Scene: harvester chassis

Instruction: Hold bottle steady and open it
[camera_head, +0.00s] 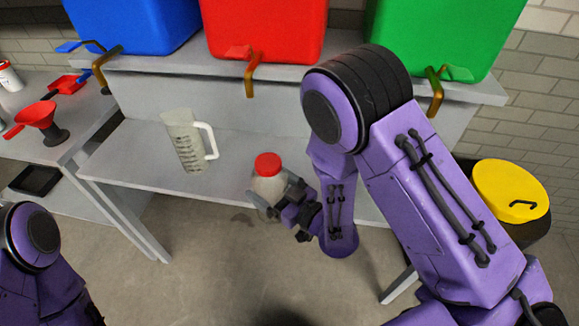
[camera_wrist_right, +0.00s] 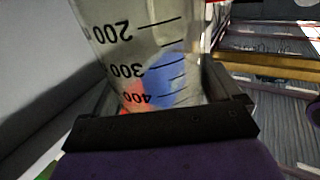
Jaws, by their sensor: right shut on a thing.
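A whitish translucent bottle (camera_head: 268,184) with a red cap (camera_head: 268,164) stands roughly upright in my right gripper (camera_head: 272,195), near the front edge of the grey bench. The cap is on the bottle. The right wrist view also shows the bottle (camera_wrist_right: 145,65) up close, with printed volume marks of 200, 300 and 400, between the two dark fingers. The fingers are shut around its body. My left arm shows only at the lower left of the head view. Its gripper is out of view.
A clear measuring jug (camera_head: 187,142) stands on the bench (camera_head: 115,165) left of the bottle. Blue (camera_head: 135,22), red (camera_head: 265,30) and green (camera_head: 440,38) tanks with taps stand on the raised shelf. A red funnel (camera_head: 36,115) is on the left table. A yellow lid (camera_head: 511,191) is at right.

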